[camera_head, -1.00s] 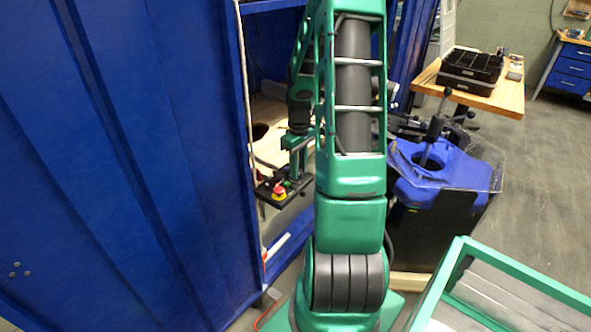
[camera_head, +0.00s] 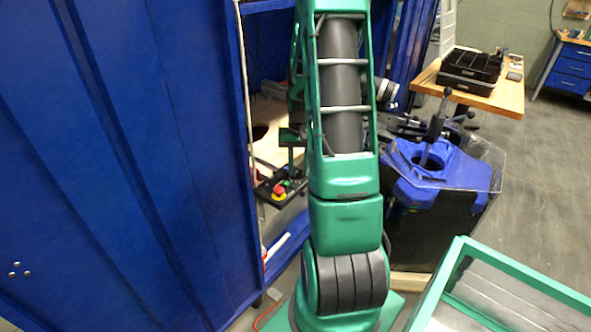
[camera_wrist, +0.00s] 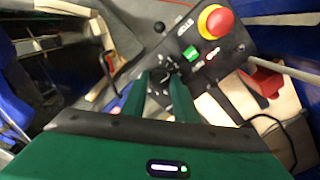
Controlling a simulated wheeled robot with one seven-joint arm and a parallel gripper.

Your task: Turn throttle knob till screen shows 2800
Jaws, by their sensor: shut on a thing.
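The black control panel (camera_wrist: 232,38) fills the upper middle of the wrist view. It carries a red mushroom button (camera_wrist: 217,21) on a yellow base and a small green button (camera_wrist: 190,53). My gripper (camera_wrist: 169,77) reaches up to the panel's near edge with two green fingers. It is shut on a small dark knob (camera_wrist: 171,64), mostly hidden between the fingertips. In the head view the panel (camera_head: 268,190) and its red button show left of my arm, which hides most of my gripper. I see no readable number on any screen.
In the head view, a blue cabinet wall (camera_head: 150,150) closes the left, and a blue machine (camera_head: 440,170) with levers stands right of my arm.

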